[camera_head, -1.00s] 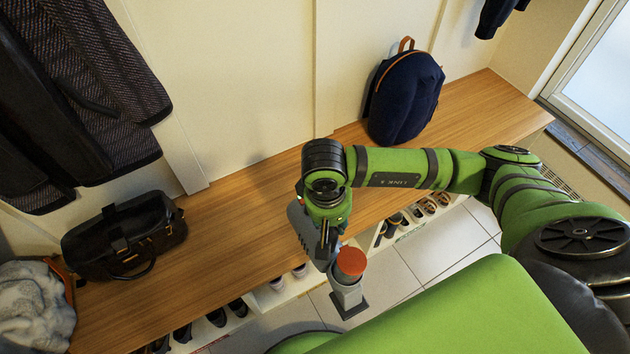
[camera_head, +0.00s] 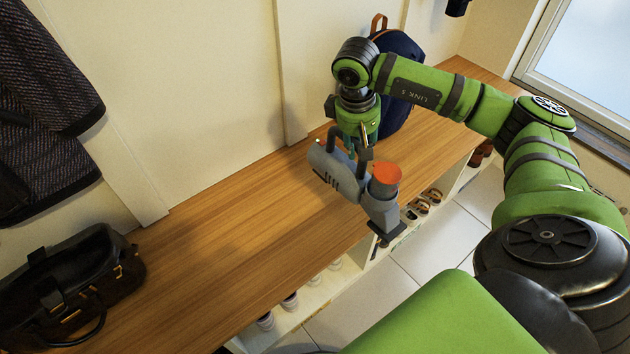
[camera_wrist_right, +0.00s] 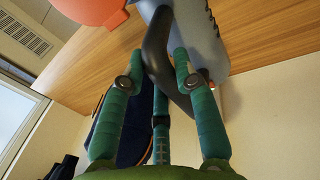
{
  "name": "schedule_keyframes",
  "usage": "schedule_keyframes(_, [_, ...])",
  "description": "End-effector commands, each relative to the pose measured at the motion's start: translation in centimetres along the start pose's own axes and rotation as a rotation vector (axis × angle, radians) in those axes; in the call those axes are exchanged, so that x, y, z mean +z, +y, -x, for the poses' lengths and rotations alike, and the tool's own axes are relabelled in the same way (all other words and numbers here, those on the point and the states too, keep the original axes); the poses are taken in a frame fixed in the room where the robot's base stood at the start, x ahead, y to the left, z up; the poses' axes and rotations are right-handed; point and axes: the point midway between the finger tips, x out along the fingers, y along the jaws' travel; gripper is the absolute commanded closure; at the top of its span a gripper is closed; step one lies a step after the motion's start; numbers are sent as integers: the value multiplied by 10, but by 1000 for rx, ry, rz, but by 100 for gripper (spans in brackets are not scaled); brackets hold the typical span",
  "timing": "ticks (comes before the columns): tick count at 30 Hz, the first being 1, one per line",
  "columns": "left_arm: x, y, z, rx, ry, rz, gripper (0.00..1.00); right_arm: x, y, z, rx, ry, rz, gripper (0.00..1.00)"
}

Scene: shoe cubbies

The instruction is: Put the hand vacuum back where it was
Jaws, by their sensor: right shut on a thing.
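The hand vacuum (camera_head: 340,174) is grey with an orange-red ring (camera_head: 387,174) near its nozzle end. My right gripper (camera_head: 356,150) is shut on its dark handle and holds it above the front part of the wooden bench. The nozzle end points down and to the right, past the bench's front edge. In the right wrist view, the green fingers of my right gripper (camera_wrist_right: 160,72) close around the dark handle (camera_wrist_right: 157,50) of the vacuum. The grey body (camera_wrist_right: 203,40) shows beyond them. My left gripper is not in view.
The wooden bench (camera_head: 215,232) is bare in its middle. A black bag (camera_head: 75,285) stands at its left and a navy backpack (camera_head: 401,52) at its back right, behind my arm. Shoes (camera_head: 432,196) sit in cubbies below. A dark coat (camera_head: 45,110) hangs at left.

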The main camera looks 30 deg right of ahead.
Motion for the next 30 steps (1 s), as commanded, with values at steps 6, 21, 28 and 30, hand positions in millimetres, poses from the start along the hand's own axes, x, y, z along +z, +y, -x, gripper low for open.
schedule_keyframes(6, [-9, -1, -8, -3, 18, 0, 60, -5, 13, -4, 5, 6, 2, 100])
schedule_keyframes(21, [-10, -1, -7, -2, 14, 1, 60, -55, -63, -40, 2, 4, 4, 100])
schedule_keyframes(28, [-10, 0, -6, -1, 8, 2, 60, -71, -86, -52, 5, 5, 2, 100])
schedule_keyframes(30, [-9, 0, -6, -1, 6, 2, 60, -72, -87, -54, 7, 5, 1, 100])
